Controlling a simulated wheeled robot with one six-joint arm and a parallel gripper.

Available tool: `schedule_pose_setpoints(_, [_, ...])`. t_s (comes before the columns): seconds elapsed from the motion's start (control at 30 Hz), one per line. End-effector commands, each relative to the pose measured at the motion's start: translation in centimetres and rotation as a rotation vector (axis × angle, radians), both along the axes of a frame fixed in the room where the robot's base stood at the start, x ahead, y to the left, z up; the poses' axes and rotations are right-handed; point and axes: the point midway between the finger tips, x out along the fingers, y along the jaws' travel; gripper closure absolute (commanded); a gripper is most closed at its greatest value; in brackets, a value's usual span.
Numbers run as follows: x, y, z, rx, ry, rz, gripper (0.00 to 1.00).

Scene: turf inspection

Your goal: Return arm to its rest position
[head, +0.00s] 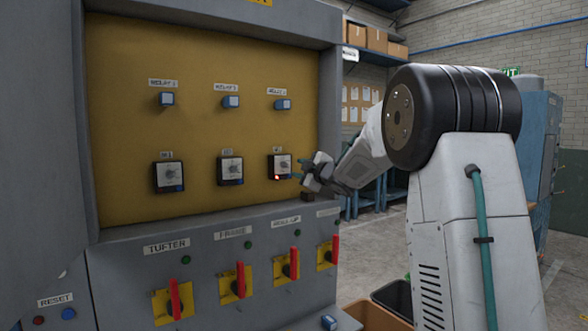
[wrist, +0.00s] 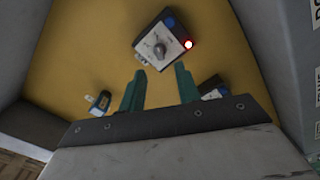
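My arm reaches in from the right in the head view, and my gripper (head: 300,176) is close in front of the rightmost dial box on the yellow panel. In the wrist view my gripper (wrist: 161,86) has two green fingers standing apart with nothing between them. The dial box (wrist: 160,46) is just beyond the fingertips, with a lit red-white lamp (wrist: 188,44) and a blue button at its corners. The same dial box (head: 279,165) shows a red light in the head view. I cannot tell whether a fingertip touches it.
The yellow panel (head: 200,130) also carries two more dial boxes and several blue relays. Below, red-handled switches (head: 239,280) stick out from the sloped grey console. A small blue-and-white part (head: 329,322) sits low at the front. Bins (head: 391,296) stand beside the console, and open floor lies behind my arm.

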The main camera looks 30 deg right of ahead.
Motion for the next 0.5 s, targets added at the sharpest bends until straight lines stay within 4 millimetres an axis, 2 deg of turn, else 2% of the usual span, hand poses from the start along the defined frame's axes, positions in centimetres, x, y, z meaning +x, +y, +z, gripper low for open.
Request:
schedule_pose_setpoints(0.13, [-0.95,-0.06,-0.01,0.0,0.0,-0.001,0.67])
schedule_pose_setpoints(0.5, [-0.97,-0.04,-0.03,0.0,0.0,-0.001,0.67])
